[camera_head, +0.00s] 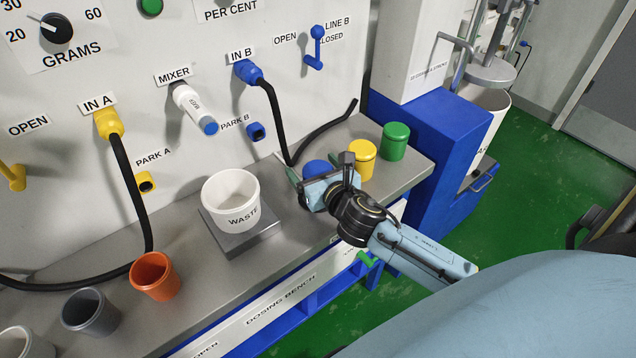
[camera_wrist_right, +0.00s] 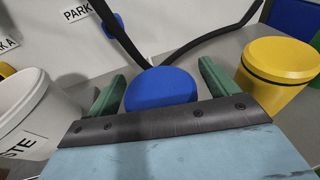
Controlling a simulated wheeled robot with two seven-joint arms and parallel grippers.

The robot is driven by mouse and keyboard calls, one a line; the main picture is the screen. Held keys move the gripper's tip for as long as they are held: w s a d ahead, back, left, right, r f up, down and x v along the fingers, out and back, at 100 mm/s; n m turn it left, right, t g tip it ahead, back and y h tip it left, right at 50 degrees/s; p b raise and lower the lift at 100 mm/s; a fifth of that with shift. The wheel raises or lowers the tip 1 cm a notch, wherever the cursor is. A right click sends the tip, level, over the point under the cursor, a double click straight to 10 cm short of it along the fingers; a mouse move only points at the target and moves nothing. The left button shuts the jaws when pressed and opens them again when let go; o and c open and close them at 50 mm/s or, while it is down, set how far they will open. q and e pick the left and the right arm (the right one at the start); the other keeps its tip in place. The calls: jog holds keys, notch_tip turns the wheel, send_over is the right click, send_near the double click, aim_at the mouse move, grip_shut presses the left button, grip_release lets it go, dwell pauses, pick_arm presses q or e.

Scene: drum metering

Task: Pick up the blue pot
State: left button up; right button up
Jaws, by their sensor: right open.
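The blue pot (camera_head: 316,167) stands on the grey bench, partly hidden behind my right gripper in the head view. In the right wrist view its round blue lid (camera_wrist_right: 160,88) shows between the two green fingers. My right gripper (camera_wrist_right: 162,84) is open, with one finger on each side of the pot. A gap shows at the lid's right; whether the left finger touches it I cannot tell. The pot's lower body is hidden. My left gripper is not in view.
A yellow pot (camera_head: 361,160) stands close to the right of the gripper, with a green pot (camera_head: 395,141) beyond. A white WASTE tub (camera_head: 231,203) stands to the left on a grey plate. A black hose (camera_head: 277,120) hangs behind. Orange and grey cups stand further left.

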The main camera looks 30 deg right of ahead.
jog(key=c, duration=1.2)
jog(key=shift+r, duration=0.1)
